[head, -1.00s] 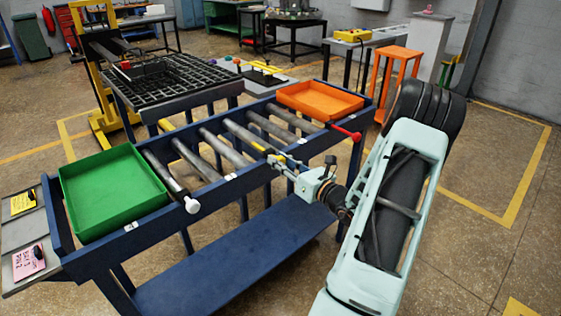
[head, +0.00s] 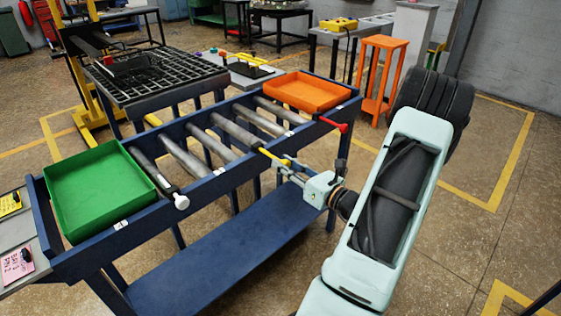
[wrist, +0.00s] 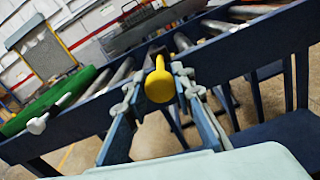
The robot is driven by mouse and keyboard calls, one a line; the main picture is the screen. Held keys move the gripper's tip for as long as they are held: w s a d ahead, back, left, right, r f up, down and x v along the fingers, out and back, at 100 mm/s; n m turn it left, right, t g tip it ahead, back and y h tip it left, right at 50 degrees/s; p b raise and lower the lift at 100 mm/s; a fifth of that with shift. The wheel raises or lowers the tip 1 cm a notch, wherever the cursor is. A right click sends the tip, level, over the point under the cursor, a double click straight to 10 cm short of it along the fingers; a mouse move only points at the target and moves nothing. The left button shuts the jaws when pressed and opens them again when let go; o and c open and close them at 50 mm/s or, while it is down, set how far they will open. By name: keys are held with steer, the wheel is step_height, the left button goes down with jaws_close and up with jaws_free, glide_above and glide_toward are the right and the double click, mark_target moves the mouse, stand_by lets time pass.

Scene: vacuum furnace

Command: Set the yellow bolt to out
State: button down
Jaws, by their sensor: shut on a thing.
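The yellow bolt (head: 274,157) stands out from the near side rail of the blue roller table, at the middle rollers. In the wrist view its rounded yellow end (wrist: 160,86) points at the camera, with a thin stem running back towards the rail. My gripper (head: 288,168) is shut on the yellow bolt in front of the rail. In the wrist view its two fingers (wrist: 158,92) lie on either side of the yellow end. The inner end of the bolt is hidden.
A white-knobbed bolt (head: 181,201) and a red-knobbed bolt (head: 342,127) stick out of the same rail. A green tray (head: 98,190) and an orange tray (head: 307,91) sit at the table's ends. A blue lower shelf (head: 220,250) lies below. Floor at right is clear.

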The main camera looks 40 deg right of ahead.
steer(key=shift+s+f, duration=0.1)
steer(key=shift+s, duration=0.05)
steer(key=c, duration=1.6)
jaws_free()
steer(key=shift+s, duration=0.1)
steer(key=s+d, duration=0.1)
steer(key=s, duration=1.1)
steer(key=shift+w, duration=0.15)
